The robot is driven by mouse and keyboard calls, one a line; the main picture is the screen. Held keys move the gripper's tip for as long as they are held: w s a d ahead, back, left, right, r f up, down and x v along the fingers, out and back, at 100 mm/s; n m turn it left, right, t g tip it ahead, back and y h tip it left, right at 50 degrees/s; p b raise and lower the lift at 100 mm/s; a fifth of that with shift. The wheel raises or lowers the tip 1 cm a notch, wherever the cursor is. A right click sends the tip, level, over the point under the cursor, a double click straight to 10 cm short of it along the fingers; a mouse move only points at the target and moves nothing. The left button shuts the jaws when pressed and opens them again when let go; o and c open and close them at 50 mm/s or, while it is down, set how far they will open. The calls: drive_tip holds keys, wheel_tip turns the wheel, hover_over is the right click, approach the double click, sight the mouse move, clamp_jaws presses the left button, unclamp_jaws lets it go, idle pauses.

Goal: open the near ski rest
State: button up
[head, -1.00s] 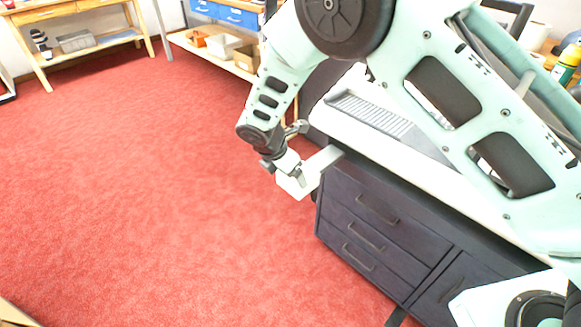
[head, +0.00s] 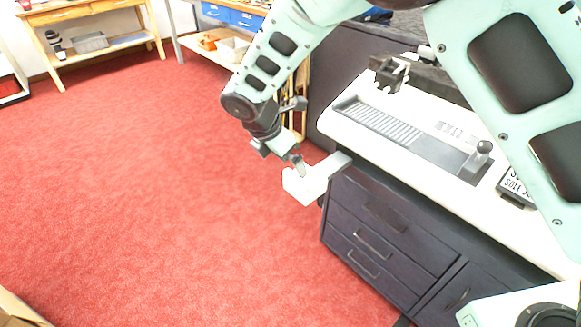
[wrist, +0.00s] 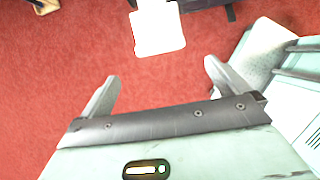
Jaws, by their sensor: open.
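A white block-shaped pad on a grey arm juts out from the near left corner of the bench; I take it for the near ski rest (head: 308,184). In the wrist view the white pad (wrist: 158,32) lies beyond my fingertips, roughly centred between them. My gripper (head: 296,163) is beside the pad, overlapping it in the head view; I cannot tell there whether they touch. In the wrist view my gripper (wrist: 160,85) has its two fingers wide apart with nothing between them. The rest's joint to the bench is hard to make out.
The white bench top (head: 440,135) holds a grey ridged tray (head: 380,125), a black clamp (head: 390,72), a knobbed tool (head: 480,158) and a lettered black plate (head: 517,187). Dark drawers (head: 375,240) are below. Open red carpet (head: 150,200) lies left; a wooden table (head: 95,12) stands at the back.

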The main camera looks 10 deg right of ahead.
drive_tip(key=v, duration=0.7)
drive_tip(key=shift+r, duration=0.2)
drive_tip(key=s+d+r+m+g+y+p, duration=0.1)
drive_tip(key=s+d+r+m+p, duration=0.2)
drive_tip(key=s, duration=0.6)
drive_tip(key=s+d+r+m+g+y+p, duration=0.1)
drive_tip(key=s+d+r+m, duration=0.4)
drive_tip(key=s, duration=0.5)
drive_tip(key=s+d+r+m+y+p, duration=0.2)
drive_tip(key=s+d+r+m+p, duration=0.2)
drive_tip(key=s+m, duration=0.5)
wheel_tip(320, 180, up, 4)
drive_tip(key=shift+s+d+f+m+g+p, duration=0.15)
drive_tip(key=shift+s+d+m+g+p, duration=0.25)
drive_tip(key=shift+p, duration=0.7)
drive_tip(key=shift+a, duration=0.15)
